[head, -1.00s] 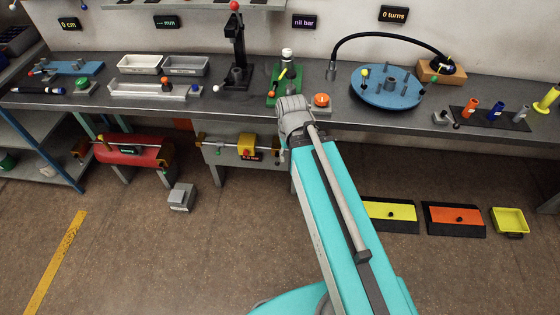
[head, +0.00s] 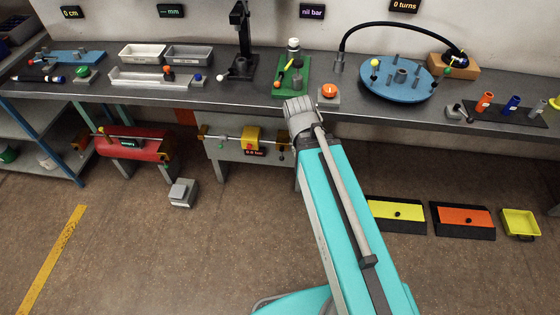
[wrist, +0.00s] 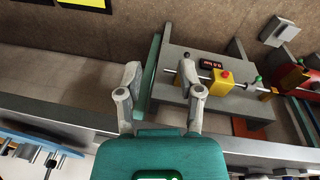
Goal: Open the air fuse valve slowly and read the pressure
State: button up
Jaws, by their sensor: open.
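A grey stand (head: 239,163) under the bench front carries a rod with a yellow block (head: 252,138) and a small red-lit display (head: 254,152), which seems to read zero bar. In the wrist view the yellow block (wrist: 219,81) has a red knob (wrist: 225,72) on it. On the bench, a green base (head: 292,83) holds a fitting with a yellow lever, below a wall display (head: 312,12) reading "nil bar". I cannot tell for certain which is the air fuse valve. My gripper (wrist: 160,98) is open and empty, apart from the yellow block; the head view hides its fingers.
A red unit (head: 133,147) with a display stands left of the grey stand. A grey box (head: 182,192) lies on the floor. An orange button (head: 329,90) and a blue round plate (head: 397,80) are on the bench (head: 220,97). Floor before the bench is mostly open.

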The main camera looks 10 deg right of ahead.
jog(key=w+d+f+m+t+h+b, duration=0.2)
jog(key=w+f+m+h+b, duration=0.15)
jog(key=f+b, duration=0.9)
jog(key=t+h+b, duration=0.4)
jog(key=t+b, duration=0.9)
jog(key=b, duration=2.6)
send_near(282, 157)
jog(key=shift+s+a+r+m, duration=0.25)
jog(key=shift+s+a, duration=0.25)
jog(key=shift+s, duration=0.2)
jog(key=shift+s+a+r+m, duration=0.2)
jog(key=shift+s+a, duration=0.25)
jog(key=shift+s, duration=0.2)
jog(key=x, duration=1.3)
jog(key=shift+w+d+f, duration=0.15)
jog(key=shift+w, duration=0.2)
grip_shut()
